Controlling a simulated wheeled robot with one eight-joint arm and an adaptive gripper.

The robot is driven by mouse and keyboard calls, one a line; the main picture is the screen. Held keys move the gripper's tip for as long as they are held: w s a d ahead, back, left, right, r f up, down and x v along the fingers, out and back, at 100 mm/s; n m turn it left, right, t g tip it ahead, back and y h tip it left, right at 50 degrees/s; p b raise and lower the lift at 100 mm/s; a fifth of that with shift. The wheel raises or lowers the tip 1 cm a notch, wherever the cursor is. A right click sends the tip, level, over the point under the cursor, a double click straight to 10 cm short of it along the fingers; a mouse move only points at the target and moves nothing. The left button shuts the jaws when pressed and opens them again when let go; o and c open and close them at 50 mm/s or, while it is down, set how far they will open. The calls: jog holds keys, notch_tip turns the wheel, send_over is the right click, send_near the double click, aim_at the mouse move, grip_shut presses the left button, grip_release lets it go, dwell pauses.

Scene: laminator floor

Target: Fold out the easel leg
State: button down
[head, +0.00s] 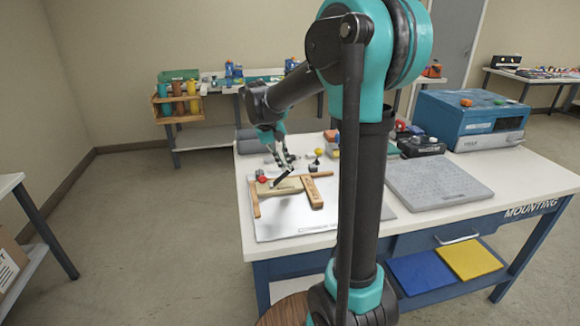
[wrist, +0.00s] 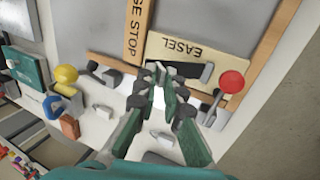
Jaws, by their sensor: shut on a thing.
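The easel (head: 280,189) is a pale wooden piece on a metal plate on the white table; its label "EASEL" reads upside down in the wrist view (wrist: 182,47). A dark bar, the easel leg (wrist: 192,70), lies along its edge there and shows tilted up in the head view (head: 284,177). My gripper (wrist: 158,76) has its fingertips together at one end of this leg, shut on it. The fingertips hide that end. In the head view my gripper (head: 281,160) comes down from above the easel.
A wooden stop (head: 313,192) stands right of the easel. A red knob (wrist: 232,82) is close to the leg's other end. Small blocks and a yellow knob (wrist: 66,74) lie nearby. A grey slab (head: 437,182) and blue machine (head: 470,118) occupy the table's right.

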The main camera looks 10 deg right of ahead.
jog(key=shift+a+f+h, duration=0.1)
jog(key=shift+a+h, duration=0.2)
jog(key=shift+a, duration=0.55)
jog(key=shift+a+r, duration=0.2)
jog(key=shift+a, duration=1.25)
jog(key=c, duration=1.6)
grip_release()
jog(key=shift+c, duration=0.6)
jog(key=a+r, duration=0.5)
jog(key=a, duration=0.3)
jog(key=a+r, duration=0.6)
jog(key=a, duration=0.2)
jog(key=shift+a, duration=0.3)
